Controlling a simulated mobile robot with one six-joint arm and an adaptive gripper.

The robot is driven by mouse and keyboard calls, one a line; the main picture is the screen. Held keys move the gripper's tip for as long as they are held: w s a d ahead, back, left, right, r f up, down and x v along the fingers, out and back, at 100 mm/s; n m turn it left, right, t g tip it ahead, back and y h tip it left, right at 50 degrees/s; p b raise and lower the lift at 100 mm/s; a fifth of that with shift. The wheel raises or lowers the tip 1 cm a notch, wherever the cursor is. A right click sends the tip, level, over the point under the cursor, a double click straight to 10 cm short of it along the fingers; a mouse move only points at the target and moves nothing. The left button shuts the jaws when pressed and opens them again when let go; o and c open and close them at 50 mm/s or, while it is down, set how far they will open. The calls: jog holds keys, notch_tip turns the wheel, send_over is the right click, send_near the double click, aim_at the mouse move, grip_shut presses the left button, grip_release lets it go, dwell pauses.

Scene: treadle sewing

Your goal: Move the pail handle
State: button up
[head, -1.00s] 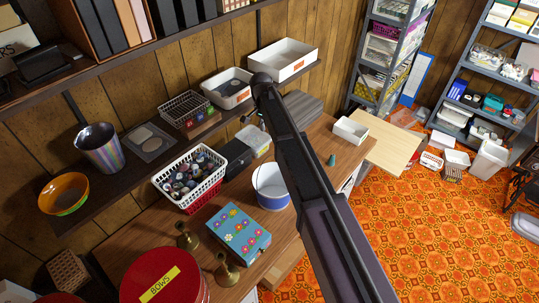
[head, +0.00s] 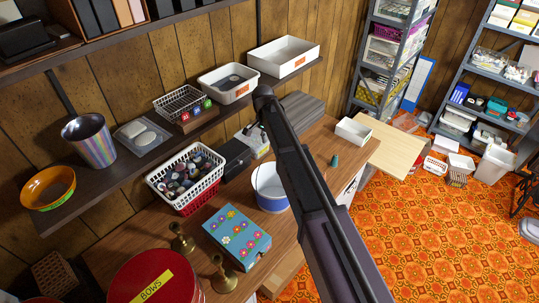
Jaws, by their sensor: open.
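The pail (head: 271,196) is a round white and blue tub standing upright on the wooden worktop, right of the flowered box. A thin wire line at its left rim looks like the pail handle (head: 257,176); the rest of it is hidden or too fine to make out. My dark arm crosses in front of the pail's right side, running from the bottom right up to a rounded joint near the shelf. My gripper does not show clearly; the arm's end seems hidden behind its own link, so I cannot tell its distance from the handle.
Around the pail are a flowered box (head: 237,237), brass candlesticks (head: 223,273), a white basket (head: 208,180) of spools and a dark box (head: 234,158). A red BOWS tin (head: 125,283) stands in front. A loaded shelf (head: 100,205) overhangs behind. A small white tray (head: 353,132) lies right.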

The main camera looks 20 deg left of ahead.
jog(key=shift+s+d+f+b, duration=0.1)
jog(key=shift+d+f+b, duration=0.05)
jog(key=shift+f+b, duration=1)
jog(key=shift+d+f+b, duration=0.15)
jog(key=shift+f+b, duration=0.85)
jog(key=shift+f, duration=0.25)
grip_shut()
jog(key=shift+s, duration=0.1)
